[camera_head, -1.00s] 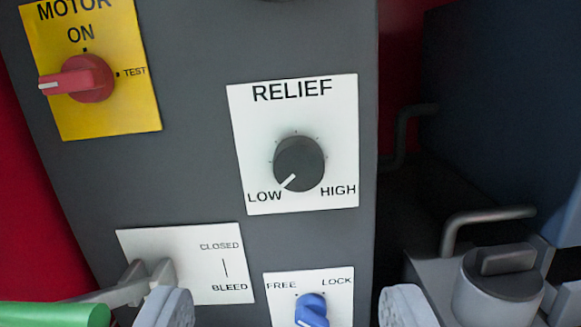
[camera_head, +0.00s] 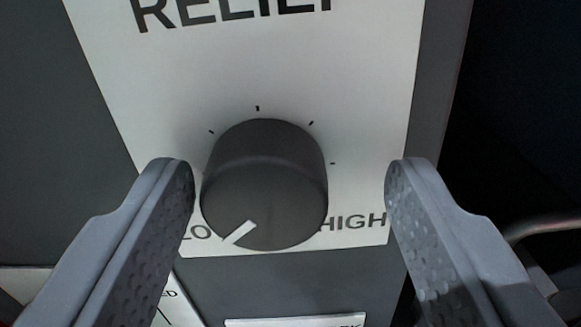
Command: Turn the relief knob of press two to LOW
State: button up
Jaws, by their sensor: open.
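The relief knob (camera_head: 265,185) is a dark grey round knob on a white plate (camera_head: 255,60) lettered RELIEF. Its white pointer line is at the lower left and points toward the LOW label, which the knob and my left finger partly cover. The HIGH label shows at its lower right. My gripper (camera_head: 290,190) is open, with one grey dimpled finger on each side of the knob. There is a visible gap to the knob on both sides, wider on the right. Whether the fingertips reach as deep as the knob is hard to tell.
The dark grey panel (camera_head: 440,130) surrounds the plate. Below are the edges of two more white plates, one at the lower left (camera_head: 180,300) and one at the bottom (camera_head: 295,322). A bent metal handle (camera_head: 540,226) shows at the right edge.

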jog(key=shift+a, duration=0.25)
jog(key=shift+c, duration=0.6)
jog(key=shift+a, duration=0.1)
jog(key=c, duration=0.9)
jog(key=shift+o, duration=0.2)
jog(key=shift+r+n+p, duration=0.1)
jog(key=shift+n+p, duration=0.5)
jog(key=shift+p, duration=0.5)
jog(key=o, duration=1)
jog(key=shift+s, duration=0.15)
